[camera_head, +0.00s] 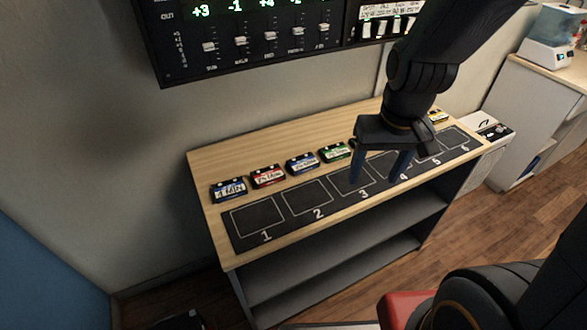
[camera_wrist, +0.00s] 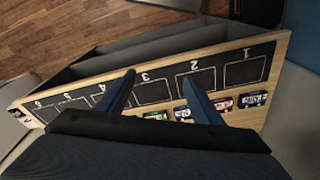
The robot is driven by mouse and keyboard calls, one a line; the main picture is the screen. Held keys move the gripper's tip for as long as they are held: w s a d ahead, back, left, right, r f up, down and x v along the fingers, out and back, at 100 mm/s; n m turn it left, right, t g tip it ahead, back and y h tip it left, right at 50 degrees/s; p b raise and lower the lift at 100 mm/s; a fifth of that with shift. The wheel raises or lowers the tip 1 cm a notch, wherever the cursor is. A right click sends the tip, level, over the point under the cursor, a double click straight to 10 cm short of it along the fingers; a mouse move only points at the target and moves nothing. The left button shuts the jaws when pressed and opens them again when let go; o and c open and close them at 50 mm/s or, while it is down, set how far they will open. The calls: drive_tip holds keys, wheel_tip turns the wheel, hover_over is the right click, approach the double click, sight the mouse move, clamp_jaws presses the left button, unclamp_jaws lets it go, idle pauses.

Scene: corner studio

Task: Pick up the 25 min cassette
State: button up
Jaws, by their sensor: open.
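Several cassettes lie in a row along the back of a wooden table (camera_head: 204,182). From the left in the head view they are a blue one (camera_head: 229,190), a red one (camera_head: 268,176), another blue one (camera_head: 302,163) and a green one (camera_head: 335,152). A yellow one (camera_head: 437,116) lies at the right. Their labels are too small to read surely, so I cannot tell which is the 25 min cassette. My gripper (camera_head: 378,179) is open and empty above the table, and hides part of the row. In the wrist view the green cassette (camera_wrist: 155,116) is partly visible between the fingers.
A dark mat (camera_head: 333,206) with numbered slots 1 to 6 runs along the table's front; its visible slots look empty. A mixer panel (camera_head: 250,45) hangs on the wall above. Open shelves (camera_head: 330,270) are below. A white cabinet (camera_head: 485,150) stands right.

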drive_tip(key=o, duration=0.4)
drive_tip(key=w+a+f, duration=0.1)
drive_tip(key=w+a, duration=0.1)
drive_tip(key=a, duration=0.1)
drive_tip(key=w+a+f+n, duration=0.1)
drive_tip(key=w+a, duration=0.2)
drive_tip(key=w+a+n+t+y, duration=0.1)
drive_tip(key=w+a, duration=0.1)
drive_tip(key=a, duration=0.1)
drive_tip(key=shift+w+a+f+p, duration=0.15)
drive_tip(key=shift+w+f+p, duration=0.1)
drive_tip(key=shift+f+p, duration=0.15)
drive_tip(key=n+t, duration=0.1)
drive_tip(key=n, duration=0.2)
approach(267, 174)
drive_tip(key=d, duration=0.1)
drive_tip(key=shift+y, duration=0.3)
drive_tip(key=shift+b+x, duration=2.1)
drive_tip(key=shift+x, duration=2.05)
